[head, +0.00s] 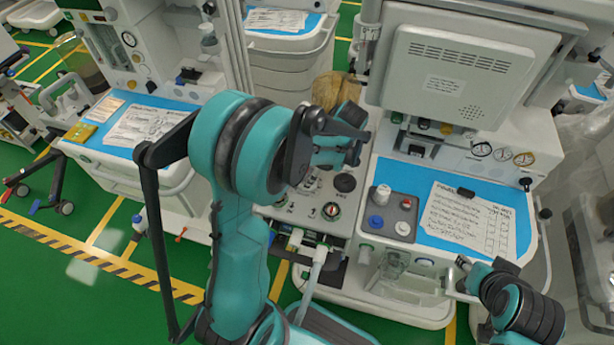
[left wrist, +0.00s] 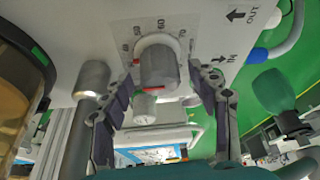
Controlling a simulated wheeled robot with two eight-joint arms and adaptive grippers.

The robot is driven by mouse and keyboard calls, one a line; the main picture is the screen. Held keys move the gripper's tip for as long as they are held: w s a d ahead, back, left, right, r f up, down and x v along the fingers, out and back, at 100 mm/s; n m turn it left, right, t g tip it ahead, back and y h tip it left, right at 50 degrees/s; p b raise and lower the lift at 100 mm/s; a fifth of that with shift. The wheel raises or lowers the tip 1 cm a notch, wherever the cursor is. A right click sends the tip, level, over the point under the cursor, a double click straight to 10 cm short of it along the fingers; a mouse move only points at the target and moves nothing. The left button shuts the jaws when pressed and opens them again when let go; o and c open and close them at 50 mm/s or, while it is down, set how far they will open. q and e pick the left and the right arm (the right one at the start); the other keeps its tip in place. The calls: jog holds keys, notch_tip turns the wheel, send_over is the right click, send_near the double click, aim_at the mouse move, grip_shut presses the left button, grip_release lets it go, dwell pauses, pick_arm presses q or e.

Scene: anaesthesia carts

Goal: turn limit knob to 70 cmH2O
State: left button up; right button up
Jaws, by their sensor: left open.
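The limit knob (left wrist: 158,66) is a grey cylinder on a white panel in the left wrist view. Its printed scale shows 50, 60 and 70 around the top, with red marks near its left side and lower right. My left gripper (left wrist: 154,82) is open, with one finger on each side of the knob. Gaps seem to show between fingers and knob, but contact is hard to judge. In the head view my left gripper (head: 342,150) is at the machine's left side, and I cannot make out the knob there. My right gripper (head: 472,270) is low at the right, its jaws unclear.
The cart top (head: 425,248) beside my left gripper holds a written sheet (head: 467,219) and a grey tray (head: 404,207) with small knobs. A metal post (left wrist: 93,78) and a clear amber cylinder (left wrist: 18,85) stand left of the knob. A white hose (left wrist: 280,38) is at the right.

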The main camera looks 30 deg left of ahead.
pick_arm(q)
jog(key=shift+s+a+f, duration=0.1)
jog(key=shift+a+f, duration=0.15)
jog(key=shift+f, duration=0.35)
jog(key=c, duration=1.2)
jog(key=shift+o, duration=0.2)
jog(key=shift+m, duration=0.3)
